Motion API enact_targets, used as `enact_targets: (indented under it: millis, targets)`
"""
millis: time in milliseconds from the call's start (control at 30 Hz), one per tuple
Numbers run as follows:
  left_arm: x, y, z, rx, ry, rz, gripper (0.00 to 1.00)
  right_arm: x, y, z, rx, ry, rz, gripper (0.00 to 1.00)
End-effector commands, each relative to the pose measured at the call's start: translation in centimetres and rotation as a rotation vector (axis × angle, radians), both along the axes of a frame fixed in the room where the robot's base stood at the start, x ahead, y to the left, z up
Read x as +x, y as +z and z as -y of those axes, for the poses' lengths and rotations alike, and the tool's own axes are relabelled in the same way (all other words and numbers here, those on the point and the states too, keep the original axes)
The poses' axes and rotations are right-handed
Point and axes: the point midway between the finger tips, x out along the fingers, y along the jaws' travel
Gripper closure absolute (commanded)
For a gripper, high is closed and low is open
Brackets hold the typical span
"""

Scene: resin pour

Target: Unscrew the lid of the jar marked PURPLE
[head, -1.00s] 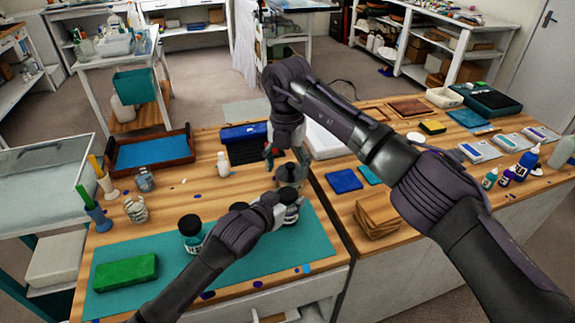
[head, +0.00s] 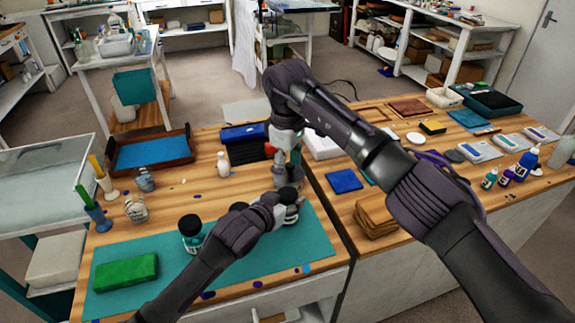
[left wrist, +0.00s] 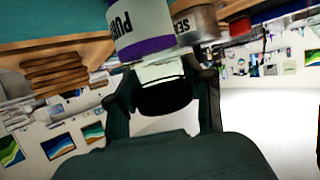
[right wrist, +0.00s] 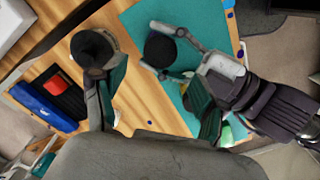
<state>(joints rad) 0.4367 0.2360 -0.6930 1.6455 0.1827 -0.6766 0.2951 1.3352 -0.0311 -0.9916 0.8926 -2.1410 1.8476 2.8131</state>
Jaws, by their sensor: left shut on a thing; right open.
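The jar marked PURPLE (left wrist: 140,28) shows upside down in the left wrist view, with a white label, a purple band and a black lid (left wrist: 165,98). My left gripper (left wrist: 165,88) is shut on this jar, its fingers on either side near the lid. In the head view, my left gripper (head: 277,211) holds it at the teal mat's far right; the lid (right wrist: 160,50) shows from above in the right wrist view. My right gripper (head: 287,155) is open and empty, pointing down above the table, behind and apart from the lid. Its fingers (right wrist: 155,100) are spread.
A metal can (head: 286,174) stands beneath my right gripper, just behind the held jar. Other dark-lidded jars, one with a teal label (head: 190,236), stand left of my left gripper. A green block (head: 126,271) lies on the teal mat (head: 240,268).

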Motion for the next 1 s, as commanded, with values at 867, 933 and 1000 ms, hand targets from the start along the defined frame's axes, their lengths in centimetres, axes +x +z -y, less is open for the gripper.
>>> enact_targets:
  millis: [867,933,1000]
  targets:
    - [0.0,-0.1,0.0,0.001,0.0,-0.002,1.0,0.0,-7.6,0.0,0.0,-0.001,0.0,0.28]
    - [0.0,-0.1,0.0,0.001,0.0,-0.002,1.0,0.0,-7.6,0.0,0.0,-0.001,0.0,0.34]
    - [0.0,-0.1,0.0,0.002,0.0,-0.003,1.0,0.0,-7.6,0.0,0.0,-0.001,0.0,0.46]
